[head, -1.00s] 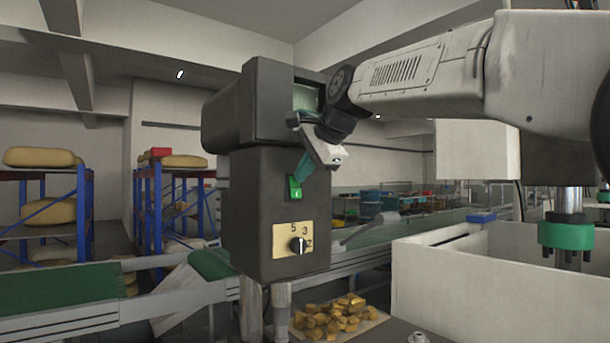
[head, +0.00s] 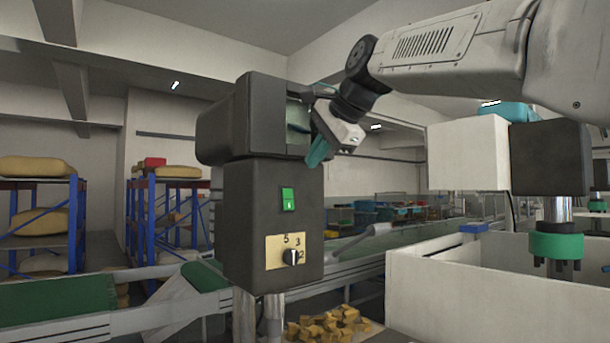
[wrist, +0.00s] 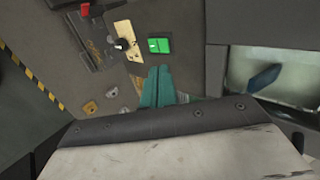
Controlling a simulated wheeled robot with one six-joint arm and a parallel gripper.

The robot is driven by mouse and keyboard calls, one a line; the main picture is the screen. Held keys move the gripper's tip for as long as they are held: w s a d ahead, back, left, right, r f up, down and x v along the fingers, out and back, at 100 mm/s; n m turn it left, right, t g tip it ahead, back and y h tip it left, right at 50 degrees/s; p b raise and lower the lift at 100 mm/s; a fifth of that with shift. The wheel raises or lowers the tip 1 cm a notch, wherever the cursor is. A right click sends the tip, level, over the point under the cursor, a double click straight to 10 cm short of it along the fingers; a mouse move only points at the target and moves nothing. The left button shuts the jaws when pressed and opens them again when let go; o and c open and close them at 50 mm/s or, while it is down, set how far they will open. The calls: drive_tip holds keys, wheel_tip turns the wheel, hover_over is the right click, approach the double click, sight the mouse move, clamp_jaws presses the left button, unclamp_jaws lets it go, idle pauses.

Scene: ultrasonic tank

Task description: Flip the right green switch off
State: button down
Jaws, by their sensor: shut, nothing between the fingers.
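A green rocker switch (head: 288,199) with a small white mark sits on the front of a dark control box (head: 245,215), above a dial. It is the only green switch I see. The wrist view also shows the switch (wrist: 159,45), just beyond my fingertips. I cannot tell for sure which way it is tipped. My gripper (head: 317,154) has teal fingers, shut and empty, above and to the right of the switch and apart from it. The fingers also show in the wrist view (wrist: 158,85).
A black dial (head: 291,257) on a yellow plate marked 5, 3 and 2 is below the switch. A white open tank (head: 430,290) stands at the right. Yellow blocks (head: 335,322) lie below the box. A red part (wrist: 85,10) shows in the wrist view.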

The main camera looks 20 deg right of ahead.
drive_tip(key=shift+w+r+v, duration=0.15)
drive_tip(key=shift+v, duration=1)
drive_tip(key=shift+w+r+v, duration=0.15)
drive_tip(key=shift+v, duration=1)
drive_tip(key=shift+d, duration=0.1)
